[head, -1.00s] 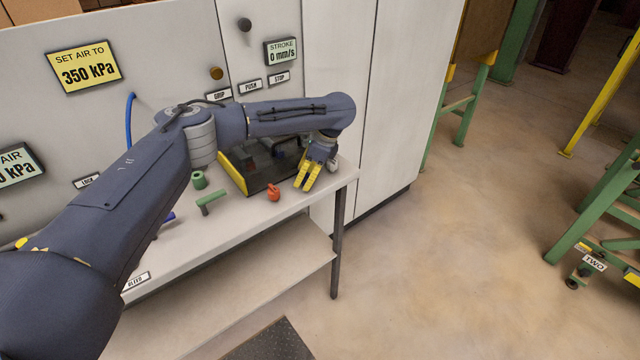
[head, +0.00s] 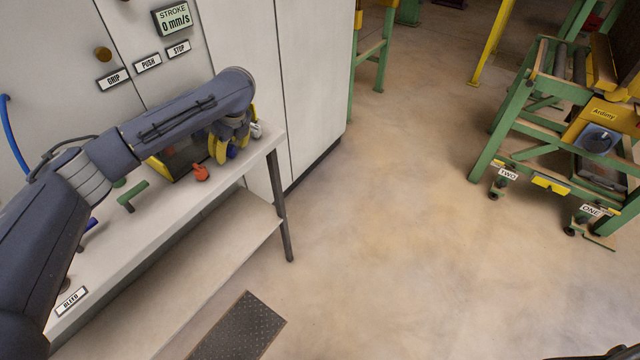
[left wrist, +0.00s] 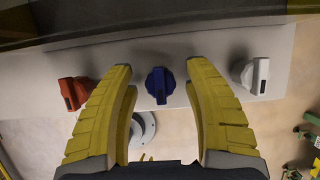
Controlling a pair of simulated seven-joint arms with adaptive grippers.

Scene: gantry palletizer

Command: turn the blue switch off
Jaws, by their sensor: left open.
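The blue switch (left wrist: 160,84) is a rotary knob on the grey bench top, seen in the left wrist view midway between my left gripper's yellow fingers. In the head view a bit of the blue switch (head: 232,151) shows beside the fingers, partly hidden by them. My left gripper (left wrist: 158,82) is open, with one finger to each side of the knob and a visible gap on both sides. In the head view my left gripper (head: 219,151) is over the right end of the bench. My right gripper is not in view.
A red knob (left wrist: 75,92) is left of the blue one and a white knob (left wrist: 255,75) right of it. In the head view, a green handle (head: 132,195) stands on the bench (head: 165,217). A grey cabinet (head: 310,70) is behind. Open floor lies to the right.

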